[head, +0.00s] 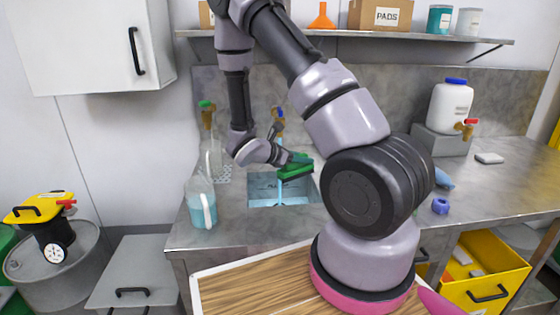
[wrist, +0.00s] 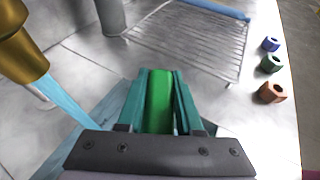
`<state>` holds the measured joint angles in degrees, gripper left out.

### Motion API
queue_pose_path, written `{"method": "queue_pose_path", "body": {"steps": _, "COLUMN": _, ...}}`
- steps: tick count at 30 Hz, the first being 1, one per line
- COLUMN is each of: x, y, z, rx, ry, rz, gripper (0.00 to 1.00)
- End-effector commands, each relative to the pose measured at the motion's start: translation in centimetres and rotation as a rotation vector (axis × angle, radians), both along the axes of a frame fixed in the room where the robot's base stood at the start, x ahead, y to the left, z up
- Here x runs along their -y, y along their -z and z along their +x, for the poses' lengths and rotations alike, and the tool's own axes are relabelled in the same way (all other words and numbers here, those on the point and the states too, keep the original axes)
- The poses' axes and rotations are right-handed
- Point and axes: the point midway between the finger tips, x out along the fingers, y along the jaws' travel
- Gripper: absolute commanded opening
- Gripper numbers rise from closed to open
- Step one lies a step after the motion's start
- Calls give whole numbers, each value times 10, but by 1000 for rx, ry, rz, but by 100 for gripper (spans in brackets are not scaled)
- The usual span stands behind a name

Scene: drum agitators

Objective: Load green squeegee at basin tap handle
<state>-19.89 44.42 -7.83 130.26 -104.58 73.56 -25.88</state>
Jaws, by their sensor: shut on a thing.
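My gripper (head: 285,160) is shut on the green squeegee (head: 296,170) and holds it above the basin (head: 254,203). In the wrist view, the squeegee's green body (wrist: 160,100) lies between the two teal fingers of the gripper (wrist: 160,80). The basin tap's blue handle (head: 279,113) shows behind and above my gripper. In the wrist view, the brass tap spout (wrist: 22,55) is at the left, apart from the squeegee. A blue water stream (wrist: 68,108) runs from the spout. My gripper hides part of the squeegee.
A jug of blue liquid (head: 201,203) stands left of the basin. A green-handled tap (head: 207,106) is behind it. A wire rack (wrist: 190,40) and several coloured nuts, one brown (wrist: 271,93), lie beyond the fingers. A shelf (head: 350,34) runs above the counter.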

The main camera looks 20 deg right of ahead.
Motion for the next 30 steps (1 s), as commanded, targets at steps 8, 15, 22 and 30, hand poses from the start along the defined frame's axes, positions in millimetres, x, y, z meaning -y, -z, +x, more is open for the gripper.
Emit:
{"method": "queue_pose_path", "body": {"steps": 8, "x": 3, "y": -9, "z": -9, "rx": 1, "ry": 0, "rz": -1, "gripper": 0}}
{"method": "queue_pose_path", "body": {"steps": 15, "x": 9, "y": -24, "z": -27, "rx": 2, "ry": 1, "rz": 0, "gripper": 0}}
{"method": "queue_pose_path", "body": {"steps": 22, "x": 14, "y": -37, "z": -44, "rx": 0, "ry": 0, "rz": 0, "gripper": 0}}
{"method": "queue_pose_path", "body": {"steps": 30, "x": 15, "y": -40, "z": -48, "rx": 0, "ry": 0, "rz": 0, "gripper": 0}}
